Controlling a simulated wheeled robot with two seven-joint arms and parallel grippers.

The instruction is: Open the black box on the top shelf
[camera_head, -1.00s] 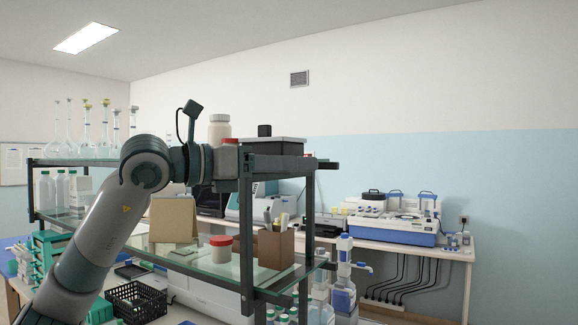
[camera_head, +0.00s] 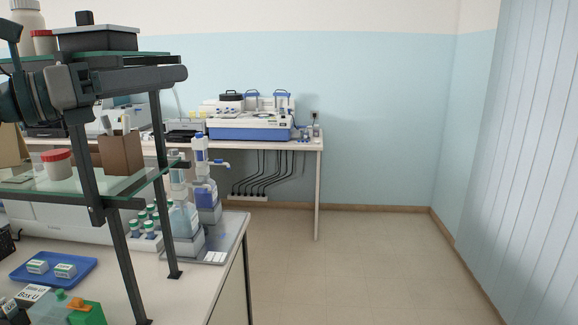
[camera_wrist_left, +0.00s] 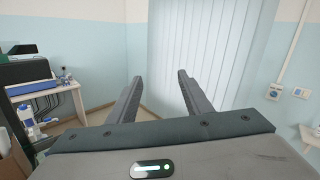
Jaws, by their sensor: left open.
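The black box (camera_head: 97,41) with a grey lid sits on the top shelf (camera_head: 150,57) at the upper left of the head view. A black knob-like piece (camera_head: 84,18) stands on the lid, which looks closed. My left gripper (camera_head: 181,75) is in front of the shelf edge, just below the box, with its fingers pointing right. In the left wrist view its two fingers (camera_wrist_left: 160,84) are spread apart with nothing between them. A dark box (camera_wrist_left: 26,72), apparently the same one, shows at the left of that view, beside the fingers. My right gripper is not in view.
A red-lidded jar (camera_head: 43,42) and a white bottle (camera_head: 27,22) stand left of the box. The lower glass shelf holds a brown pen holder (camera_head: 121,152) and a red-capped cup (camera_head: 58,164). The floor (camera_head: 340,260) at right is clear.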

